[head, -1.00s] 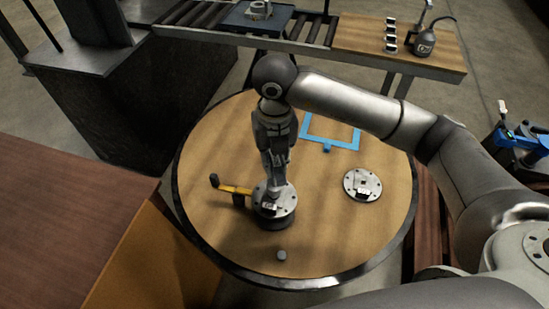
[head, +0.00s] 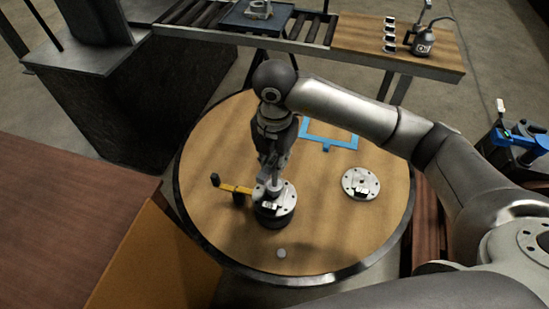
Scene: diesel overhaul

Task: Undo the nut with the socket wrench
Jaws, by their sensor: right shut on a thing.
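My right gripper (head: 271,172) is above the round metal flange (head: 285,200) that sits on a dark base on the round table. It is shut on a slim silver tool, which looks like the socket wrench (head: 274,186). The tool stands roughly upright with its lower end at the flange's middle. Any nut under it is hidden. A yellow bar with dark ends (head: 236,189) reaches the flange from the left. A small grey round piece (head: 281,254) lies near the table's front edge; I cannot tell if it is a nut. My left gripper is not in view.
A second flange (head: 361,184) lies to the right on the round table (head: 330,235). A blue frame (head: 330,145) lies behind. A roller conveyor (head: 195,18) and a wooden bench (head: 380,38) with an oil can (head: 422,43) stand beyond. The table's front right is clear.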

